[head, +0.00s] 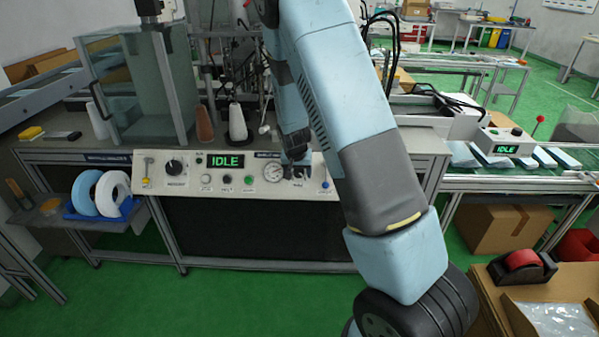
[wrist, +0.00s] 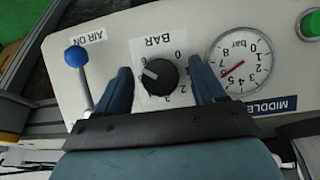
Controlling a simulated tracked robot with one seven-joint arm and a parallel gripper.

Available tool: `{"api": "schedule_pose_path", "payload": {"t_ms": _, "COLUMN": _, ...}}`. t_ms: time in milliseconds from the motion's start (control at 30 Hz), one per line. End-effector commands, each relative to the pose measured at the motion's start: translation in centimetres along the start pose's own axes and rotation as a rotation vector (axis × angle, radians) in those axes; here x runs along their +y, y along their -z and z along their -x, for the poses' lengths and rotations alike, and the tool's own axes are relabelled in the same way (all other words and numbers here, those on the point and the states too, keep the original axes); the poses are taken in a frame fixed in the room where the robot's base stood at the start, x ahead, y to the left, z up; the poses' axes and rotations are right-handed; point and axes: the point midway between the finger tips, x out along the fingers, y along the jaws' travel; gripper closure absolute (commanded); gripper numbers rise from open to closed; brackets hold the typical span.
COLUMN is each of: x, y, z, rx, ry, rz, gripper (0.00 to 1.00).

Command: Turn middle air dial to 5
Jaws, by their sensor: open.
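The middle air dial (wrist: 160,76) is a round black knob on a white plate marked BAR. It appears upside down in the wrist view. Its white pointer faces the upper left of that picture, on the side of the 6; the exact reading is hard to tell. My gripper (wrist: 160,70) is open, with one dark blue finger on each side of the knob. I cannot tell whether the fingers touch it. In the head view my gripper (head: 297,172) is at the panel's right part and mostly hides the dial.
A round bar gauge (wrist: 240,62) with a red mark sits right beside one finger. A blue-knobbed AIR ON lever (wrist: 77,60) stands near the other finger. A green button (wrist: 311,24) is farther off. The panel (head: 160,188) also carries an IDLE display (head: 226,161) and a black knob (head: 174,167).

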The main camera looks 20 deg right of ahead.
Motion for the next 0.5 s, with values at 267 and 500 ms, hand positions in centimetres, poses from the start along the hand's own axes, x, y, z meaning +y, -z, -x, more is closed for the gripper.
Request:
{"api": "schedule_pose_path", "payload": {"t_ms": 267, "x": -0.02, "y": 0.02, "z": -0.13, "rx": 0.001, "ry": 0.000, "rz": 0.000, "gripper": 0.31}}
{"api": "schedule_pose_path", "payload": {"t_ms": 500, "x": -0.02, "y": 0.02, "z": -0.11, "rx": 0.001, "ry": 0.000, "rz": 0.000, "gripper": 0.52}}
